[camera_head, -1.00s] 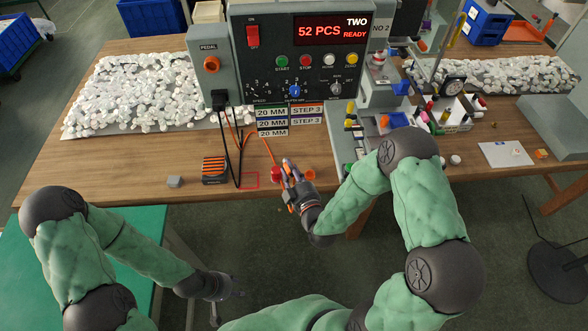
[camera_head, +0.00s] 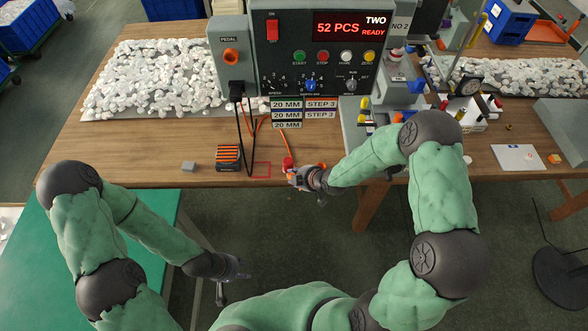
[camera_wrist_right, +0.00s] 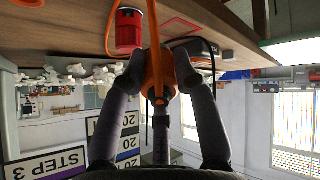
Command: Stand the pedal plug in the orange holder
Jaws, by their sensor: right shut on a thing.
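My right gripper (camera_head: 291,172) is at the front edge of the bench, pointing left. A dark block with orange stripes (camera_head: 228,157), seemingly the orange holder, sits on the bench to the left of the gripper. My left gripper (camera_head: 236,277) hangs open and empty below the bench.
A red square outline (camera_head: 262,169) lies between the striped block and my right gripper. Black and orange cables hang from the control box (camera_head: 316,55). White parts (camera_head: 150,80) cover the bench at back left.

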